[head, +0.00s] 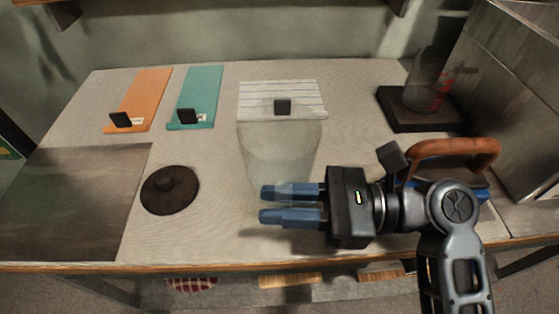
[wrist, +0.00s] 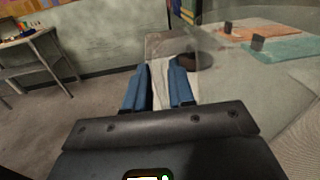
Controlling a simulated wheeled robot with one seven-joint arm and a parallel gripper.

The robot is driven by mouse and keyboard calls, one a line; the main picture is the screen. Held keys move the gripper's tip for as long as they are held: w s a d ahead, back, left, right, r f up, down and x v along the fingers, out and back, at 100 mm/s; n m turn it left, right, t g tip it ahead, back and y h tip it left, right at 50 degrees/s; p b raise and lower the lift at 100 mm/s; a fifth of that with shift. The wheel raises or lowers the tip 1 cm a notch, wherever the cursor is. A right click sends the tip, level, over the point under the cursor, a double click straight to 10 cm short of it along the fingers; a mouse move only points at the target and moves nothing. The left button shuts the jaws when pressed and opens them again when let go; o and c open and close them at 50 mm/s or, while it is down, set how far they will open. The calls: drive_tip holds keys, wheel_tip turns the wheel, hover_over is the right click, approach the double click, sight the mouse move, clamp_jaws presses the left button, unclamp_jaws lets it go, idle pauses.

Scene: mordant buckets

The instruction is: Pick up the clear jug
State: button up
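A large clear, see-through vessel (head: 275,150) stands near the middle of the table, in front of a white striped sheet. A smaller clear jug (head: 432,85) with red markings stands on a dark square plate at the back right. My gripper (head: 262,204) points left at the front of the table, by the lower front of the large vessel. Its blue fingers are apart with nothing visible between them. In the wrist view, my gripper (wrist: 160,78) has the large clear vessel (wrist: 232,78) close on its right. I cannot tell if they touch.
A dark round lid (head: 170,190) and a grey sheet (head: 75,200) lie on the left. Orange (head: 140,95) and teal (head: 197,92) strips lie behind. A brown handle (head: 455,148) shows behind my arm. A metal box (head: 515,90) stands at right.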

clamp_jaws()
idle(1.0)
